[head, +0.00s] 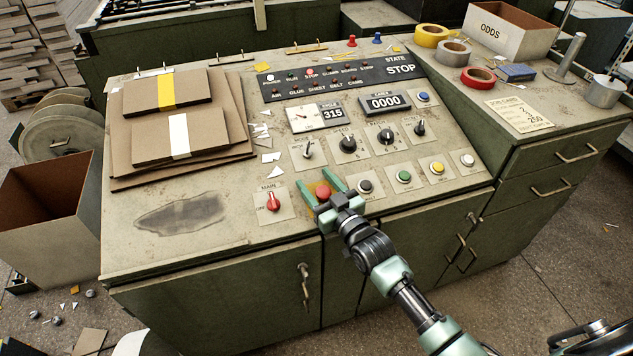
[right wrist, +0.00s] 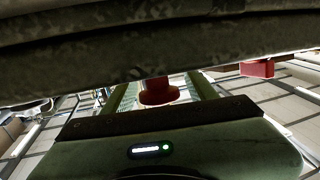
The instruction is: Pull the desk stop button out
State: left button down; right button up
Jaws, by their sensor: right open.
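The desk stop button (head: 323,192) is a red mushroom head on a yellowish plate near the front edge of the sloped desk panel (head: 250,235). My right gripper (head: 325,187) is open, with its two green fingers on either side of the red button. In the right wrist view the red button (right wrist: 158,92) shows between the fingers, and a gap shows on each side of it. I cannot tell from these frames whether the button is pressed in or out. My left gripper is not in view.
Left of the button is the red MAIN switch (head: 273,202). To its right are black (head: 365,186), green (head: 404,176), yellow (head: 437,167) and white (head: 467,160) buttons. Greyboard stacks (head: 170,130) lie at the left. Knobs stand behind the button row.

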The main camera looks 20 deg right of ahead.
grip_shut()
dwell(1.4)
